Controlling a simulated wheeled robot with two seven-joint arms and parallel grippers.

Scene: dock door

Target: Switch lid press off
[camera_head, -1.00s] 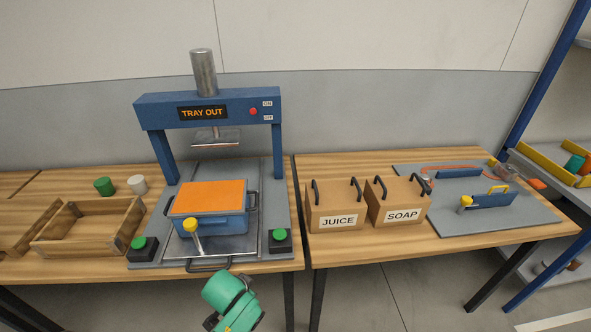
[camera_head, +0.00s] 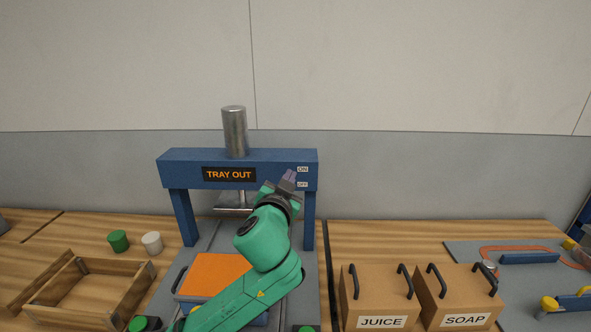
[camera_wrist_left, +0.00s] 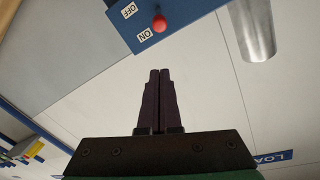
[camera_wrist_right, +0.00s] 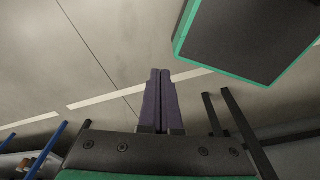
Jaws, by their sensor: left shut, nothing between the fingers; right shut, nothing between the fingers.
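The lid press (camera_head: 180,164) is a blue frame with a steel cylinder on top and a lit "TRAY OUT" sign (camera_head: 229,174). Its ON label (camera_head: 303,169) and OFF label (camera_head: 303,184) show at the right of the beam. My left gripper (camera_head: 290,176) is shut and empty, in front of the beam just left of these labels, and hides the switch in the head view. In the left wrist view the red switch knob (camera_wrist_left: 159,23) shows beside the labels, ahead of and apart from the shut fingertips (camera_wrist_left: 159,72). My right gripper (camera_wrist_right: 160,72) is shut and empty, pointing over floor.
An orange-topped blue box (camera_head: 212,274) sits below the press, partly behind my left arm. A wooden tray (camera_head: 140,293) and green and white cylinders stand at left. JUICE (camera_head: 379,285) and SOAP (camera_head: 456,283) boxes stand at right. The wall behind is bare.

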